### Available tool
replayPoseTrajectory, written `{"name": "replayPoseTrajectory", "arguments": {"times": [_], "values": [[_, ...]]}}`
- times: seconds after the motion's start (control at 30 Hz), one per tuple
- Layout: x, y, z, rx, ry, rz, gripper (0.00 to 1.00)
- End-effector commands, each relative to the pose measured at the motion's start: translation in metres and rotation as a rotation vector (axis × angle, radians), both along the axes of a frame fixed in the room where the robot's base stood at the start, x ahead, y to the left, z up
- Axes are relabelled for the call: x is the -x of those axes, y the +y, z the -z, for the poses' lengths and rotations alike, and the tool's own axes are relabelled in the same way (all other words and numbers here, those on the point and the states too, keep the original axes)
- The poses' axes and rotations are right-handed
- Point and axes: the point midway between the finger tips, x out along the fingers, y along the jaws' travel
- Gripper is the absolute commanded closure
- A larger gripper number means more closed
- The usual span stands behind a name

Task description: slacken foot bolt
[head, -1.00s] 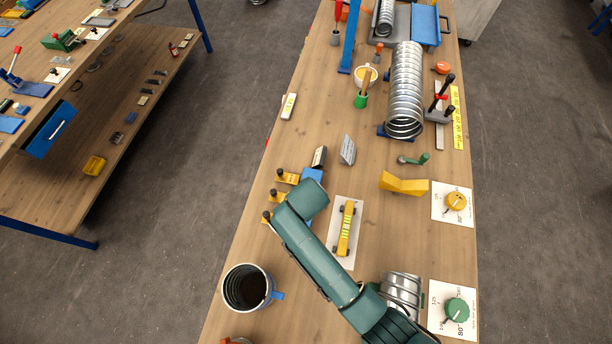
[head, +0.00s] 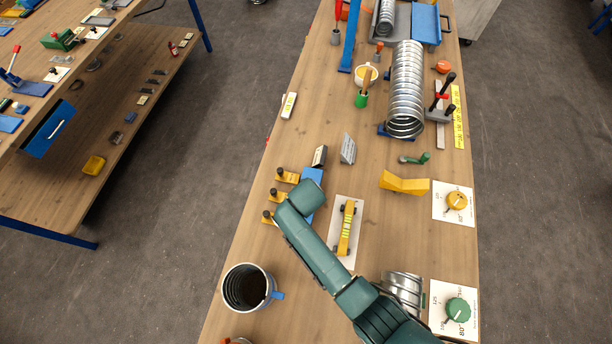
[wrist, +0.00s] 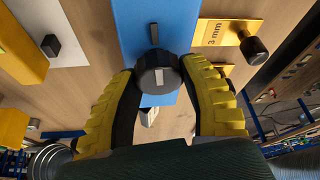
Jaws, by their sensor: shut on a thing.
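The foot bolt (wrist: 158,73) has a dark round knob head with a pale line across it. It sits at the end of a blue block (wrist: 155,25) in the wrist view. My gripper (wrist: 160,85) has yellow ribbed fingers with dark pads, one on each side of the knob, and is shut on it. In the head view the blue block (head: 312,176) shows partly beside my teal wrist, which hides the bolt and my fingers.
Yellow plates with black knobs (head: 287,176) stand left of the blue block; one plate (wrist: 222,33) reads "3 mm". A yellow gauge (head: 346,230) lies on a white card to the right. A spiral duct (head: 406,90) lies farther back.

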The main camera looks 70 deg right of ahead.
Motion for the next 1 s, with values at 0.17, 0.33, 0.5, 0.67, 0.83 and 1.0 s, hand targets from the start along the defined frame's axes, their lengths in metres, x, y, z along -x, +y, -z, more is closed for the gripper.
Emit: {"name": "replayPoseTrajectory", "arguments": {"times": [0.17, 0.33, 0.5, 0.67, 0.83, 1.0], "values": [[0.0004, 0.0002, 0.001, -0.001, 0.0, 0.0, 0.92], [0.0006, 0.0003, 0.001, -0.001, 0.001, -0.012, 0.92], [0.0009, 0.0, 0.0, -0.001, 0.0, -0.061, 0.92], [0.0009, -0.0001, -0.001, -0.001, 0.0, -0.154, 0.92], [0.0014, 0.0001, -0.0008, -0.003, 0.001, -0.295, 0.92], [0.0011, 0.0001, -0.0004, -0.003, 0.0, -0.454, 0.92]]}}
